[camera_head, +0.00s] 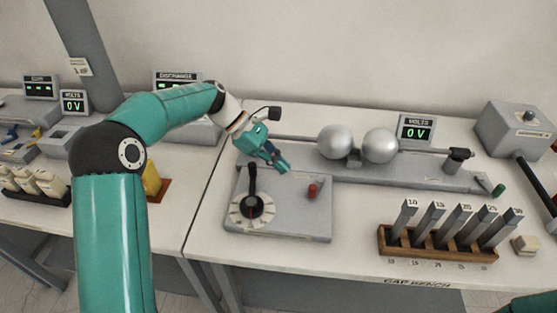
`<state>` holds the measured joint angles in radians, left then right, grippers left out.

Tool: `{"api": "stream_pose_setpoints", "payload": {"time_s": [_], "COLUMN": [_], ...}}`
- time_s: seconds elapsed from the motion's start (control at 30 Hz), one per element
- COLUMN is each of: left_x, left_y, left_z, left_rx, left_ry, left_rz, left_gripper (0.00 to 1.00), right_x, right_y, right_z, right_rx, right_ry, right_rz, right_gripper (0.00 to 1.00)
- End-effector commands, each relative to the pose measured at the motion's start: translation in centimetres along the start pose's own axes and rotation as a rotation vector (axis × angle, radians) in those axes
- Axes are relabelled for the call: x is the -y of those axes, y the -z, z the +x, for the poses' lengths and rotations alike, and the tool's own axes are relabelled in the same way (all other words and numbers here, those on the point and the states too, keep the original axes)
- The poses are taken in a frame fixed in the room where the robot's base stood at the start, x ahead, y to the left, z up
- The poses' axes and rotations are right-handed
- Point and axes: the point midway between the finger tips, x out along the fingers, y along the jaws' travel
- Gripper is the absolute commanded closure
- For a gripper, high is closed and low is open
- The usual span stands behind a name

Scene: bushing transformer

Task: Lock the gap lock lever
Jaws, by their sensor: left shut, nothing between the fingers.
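My left gripper (282,166) is shut and empty. It is above the back of a grey base plate (290,225), between a black lever and a red knob. The black lever (252,185) stands upright from a round white dial (243,212) on that plate. The small red knob (312,190) sits on the plate's right half. Two silver spheres (335,141) stand on a grey rail behind, with a black clamp (458,157) at the rod's right end. No readable label shows which part is the gap lock lever. My right gripper is out of view.
A wooden rack (437,257) of several numbered gauge blocks stands at the front right of the bench. A VOLTS display (417,131) reads 0 V behind the rod. A grey box with a dark handle (520,130) stands at the far right. Bare bench lies between plate and rack.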

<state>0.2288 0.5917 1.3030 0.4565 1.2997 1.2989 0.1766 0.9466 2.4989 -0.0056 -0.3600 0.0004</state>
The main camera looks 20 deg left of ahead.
Motion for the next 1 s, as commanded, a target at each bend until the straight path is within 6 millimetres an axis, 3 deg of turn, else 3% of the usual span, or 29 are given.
{"api": "stream_pose_setpoints", "payload": {"time_s": [0.2,0.4,1.0], "left_x": [0.1,0.0,0.1], "left_y": [-0.1,0.0,0.0], "left_z": [3.9,6.2,7.0], "left_rx": [0.000,0.000,-0.001], "left_ry": [0.005,0.001,-0.007], "left_rz": [0.000,0.001,-0.006], "left_gripper": [1.00,1.00,1.00], "right_x": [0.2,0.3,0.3], "right_y": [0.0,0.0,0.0], "right_z": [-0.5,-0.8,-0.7], "right_rx": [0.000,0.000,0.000], "right_ry": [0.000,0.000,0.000], "right_rz": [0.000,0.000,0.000], "right_gripper": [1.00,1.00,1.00]}}
